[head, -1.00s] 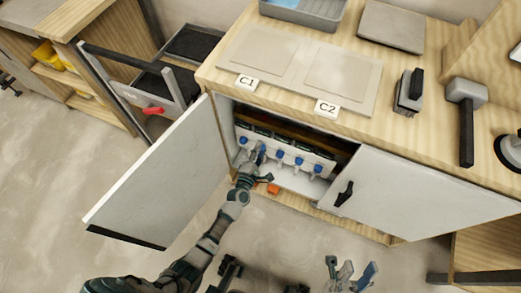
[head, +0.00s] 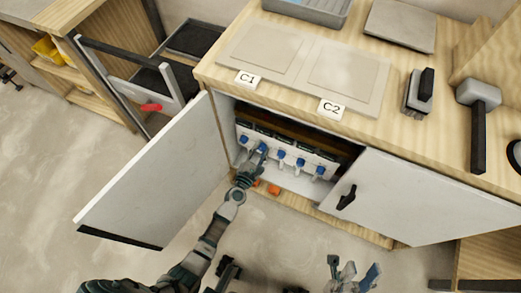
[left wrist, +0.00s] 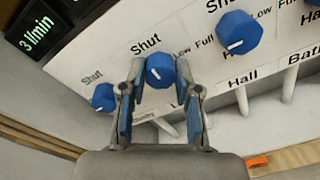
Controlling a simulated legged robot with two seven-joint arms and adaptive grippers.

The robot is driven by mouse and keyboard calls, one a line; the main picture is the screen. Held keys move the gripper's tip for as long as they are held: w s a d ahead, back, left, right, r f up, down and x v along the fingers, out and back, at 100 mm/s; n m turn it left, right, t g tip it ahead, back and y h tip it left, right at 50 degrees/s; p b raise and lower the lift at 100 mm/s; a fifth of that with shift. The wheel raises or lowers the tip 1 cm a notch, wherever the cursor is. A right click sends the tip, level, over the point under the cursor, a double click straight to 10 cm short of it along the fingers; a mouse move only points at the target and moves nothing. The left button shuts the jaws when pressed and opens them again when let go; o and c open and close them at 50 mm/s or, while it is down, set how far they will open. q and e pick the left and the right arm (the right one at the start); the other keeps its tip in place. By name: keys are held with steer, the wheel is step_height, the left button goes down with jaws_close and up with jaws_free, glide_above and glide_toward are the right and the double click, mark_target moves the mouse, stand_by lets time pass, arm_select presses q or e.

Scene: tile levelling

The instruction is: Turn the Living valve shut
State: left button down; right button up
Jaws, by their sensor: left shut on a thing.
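A row of blue valve knobs sits on a white panel inside the open cabinet; the Hall knob (left wrist: 238,32) and a knob at the left (left wrist: 104,97) show in the left wrist view. My left gripper (head: 259,155) reaches into the cabinet. In the left wrist view its fingers (left wrist: 160,82) are closed on both sides of one blue knob (left wrist: 160,68), second from left. The label under that knob is mostly hidden; its end seems to read "ndry". I cannot read a Living label. My right gripper (head: 352,272) is low in the head view, fingers apart, empty.
The left cabinet door (head: 160,180) stands open beside my left arm. The right door (head: 415,195) has a black handle (head: 346,197). A small orange object (head: 273,190) lies at the cabinet floor's front. A green display (left wrist: 37,32) is above the panel. The counter holds tools.

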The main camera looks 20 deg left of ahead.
arm_select(q)
steer(key=shift+s+f, duration=0.15)
steer(key=shift+f, duration=0.35)
steer(key=c, duration=0.8)
jaws_free()
steer(key=shift+r, duration=0.15)
steer(key=shift+r, duration=0.1)
steer(key=s, duration=1.1)
steer(key=shift+s+a+r, duration=0.25)
steer(key=shift+s+r, duration=0.05)
steer(key=shift+s, duration=0.05)
